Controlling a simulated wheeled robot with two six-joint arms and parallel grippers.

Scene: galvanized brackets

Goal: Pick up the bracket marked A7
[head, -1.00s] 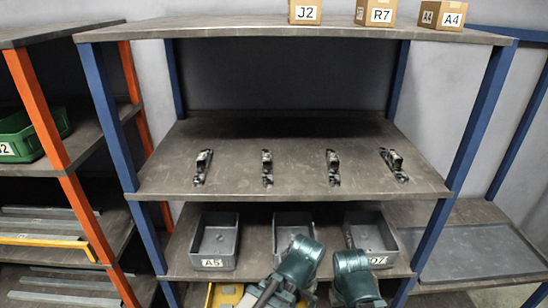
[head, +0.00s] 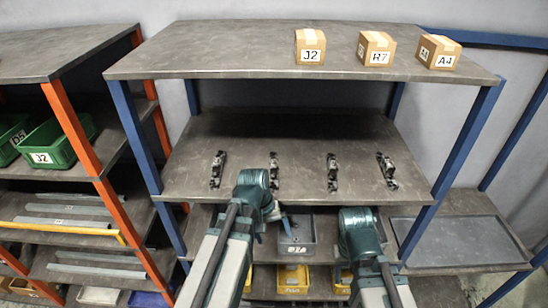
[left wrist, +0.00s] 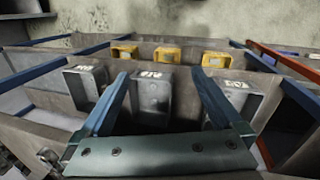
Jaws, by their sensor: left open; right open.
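Several dark metal brackets stand in a row on the middle shelf of the blue-posted rack: the leftmost bracket (head: 217,169), a second bracket (head: 274,170), a third bracket (head: 332,171) and the rightmost bracket (head: 387,170). No A7 marking is legible on any of them. My left gripper (head: 282,222) is in front of the middle shelf's front edge, below the second bracket in the picture. In the left wrist view its two fingers (left wrist: 160,76) are spread and empty. My right gripper (head: 362,228) is right of it, its fingers hidden behind my wrist.
The middle shelf (head: 300,135) has bare room behind the brackets. Boxes marked J2 (head: 311,47), R7 (head: 376,50) and A4 (head: 439,53) stand on top. Grey bins (head: 297,236) and yellow bins (head: 293,278) sit below. Blue posts (head: 136,135) flank the shelves.

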